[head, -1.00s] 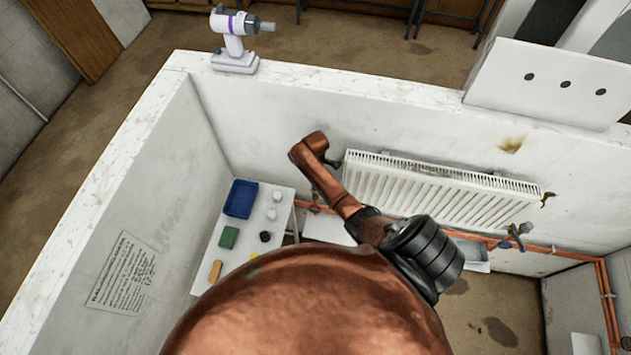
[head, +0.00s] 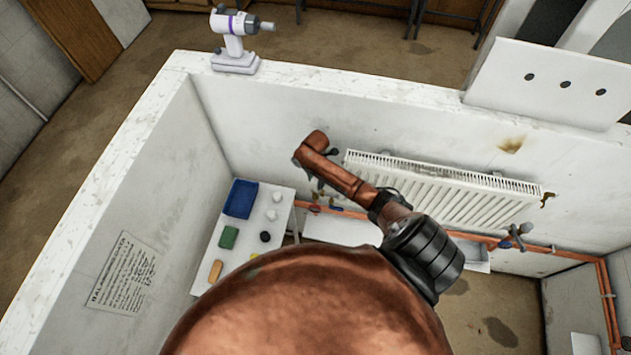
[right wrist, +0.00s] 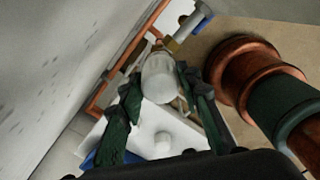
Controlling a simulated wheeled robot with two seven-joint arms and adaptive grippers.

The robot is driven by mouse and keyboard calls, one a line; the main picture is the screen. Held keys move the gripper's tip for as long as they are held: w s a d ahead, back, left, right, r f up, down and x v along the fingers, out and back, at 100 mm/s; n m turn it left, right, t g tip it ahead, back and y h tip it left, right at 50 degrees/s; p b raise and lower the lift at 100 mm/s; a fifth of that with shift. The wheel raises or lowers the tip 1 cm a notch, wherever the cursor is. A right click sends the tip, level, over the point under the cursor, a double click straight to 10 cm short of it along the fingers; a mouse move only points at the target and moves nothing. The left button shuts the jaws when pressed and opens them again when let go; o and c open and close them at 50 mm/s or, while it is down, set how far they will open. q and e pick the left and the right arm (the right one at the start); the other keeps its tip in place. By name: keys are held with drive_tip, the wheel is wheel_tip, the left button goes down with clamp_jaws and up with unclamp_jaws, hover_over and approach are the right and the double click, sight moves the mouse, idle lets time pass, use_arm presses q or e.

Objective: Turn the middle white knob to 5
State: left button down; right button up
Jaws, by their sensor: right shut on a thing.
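A white knob (right wrist: 160,78) sits in the middle of the right wrist view, on a brass valve. The fingers of my right gripper (right wrist: 161,86), dark green, lie on either side of it and are shut on it. I cannot read any number on the knob. In the head view the right gripper (head: 318,186) is at the left end of the white radiator (head: 440,190), below the copper-coloured wrist, which hides most of it. The knob does not show clearly there. My left gripper is not in view.
A white table (head: 210,255) at left holds a blue tray (head: 240,198), two white knobs (head: 277,196), a black knob (head: 265,237) and coloured blocks. A valve with a blue part (head: 515,236) is at the radiator's right end. Copper pipes run below. My arm fills the lower middle.

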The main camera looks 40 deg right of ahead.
sight(316, 180)
drive_tip(key=shift+s+f+n, duration=0.15)
drive_tip(key=shift+s+n, duration=0.05)
drive_tip(key=shift+n, duration=0.2)
drive_tip(key=o, duration=1.2)
drive_tip(key=shift+w, duration=0.1)
drive_tip(key=shift+c, duration=0.2)
drive_tip(key=shift+r, duration=0.2)
wheel_tip(316, 180, up, 12)
drive_tip(key=shift+f, duration=0.1)
